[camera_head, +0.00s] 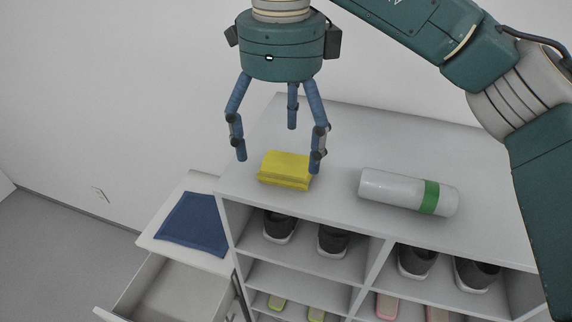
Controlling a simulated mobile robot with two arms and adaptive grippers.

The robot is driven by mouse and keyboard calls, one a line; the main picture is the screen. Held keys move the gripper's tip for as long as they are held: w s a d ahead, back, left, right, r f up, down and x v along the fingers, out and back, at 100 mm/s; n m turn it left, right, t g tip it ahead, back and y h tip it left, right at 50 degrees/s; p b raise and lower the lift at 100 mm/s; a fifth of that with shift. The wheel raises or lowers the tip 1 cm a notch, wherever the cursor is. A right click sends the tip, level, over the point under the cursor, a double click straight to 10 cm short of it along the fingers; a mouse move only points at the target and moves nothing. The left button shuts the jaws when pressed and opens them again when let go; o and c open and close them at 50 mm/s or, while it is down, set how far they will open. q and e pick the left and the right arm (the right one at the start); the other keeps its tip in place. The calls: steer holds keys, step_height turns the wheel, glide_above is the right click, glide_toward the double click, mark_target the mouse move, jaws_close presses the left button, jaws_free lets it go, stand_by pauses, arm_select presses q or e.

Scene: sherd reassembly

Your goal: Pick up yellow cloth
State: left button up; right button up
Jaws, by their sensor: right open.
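The yellow cloth (285,169) lies folded in a thick stack on top of a white shelf unit, near its left front edge. My right gripper (283,150) comes down from above with its blue fingers spread open around the cloth. One finger hangs at the cloth's left, one overlaps its right side in the picture, and a third is behind it. I cannot tell whether any finger touches the cloth. The gripper holds nothing. My left gripper is not in view.
A white bottle with a green band (408,191) lies on its side on the shelf unit (345,140), right of the cloth. Shoes (333,240) stand in the compartments below. At the left, a dark blue cloth (194,225) lies on a cabinet with an open drawer (165,290).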

mark_target(284, 167)
steer(key=f+p, duration=0.2)
steer(key=f, duration=0.1)
steer(key=shift+w+d+f, duration=0.1)
steer(key=shift+d+f, duration=0.1)
steer(key=shift+f, duration=0.5)
steer(key=shift+c, duration=0.2)
steer(key=shift+a, duration=0.1)
steer(key=c, duration=0.4)
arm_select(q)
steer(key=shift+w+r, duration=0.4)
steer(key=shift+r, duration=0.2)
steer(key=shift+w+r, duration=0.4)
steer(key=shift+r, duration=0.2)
arm_select(e)
steer(key=c, duration=0.7)
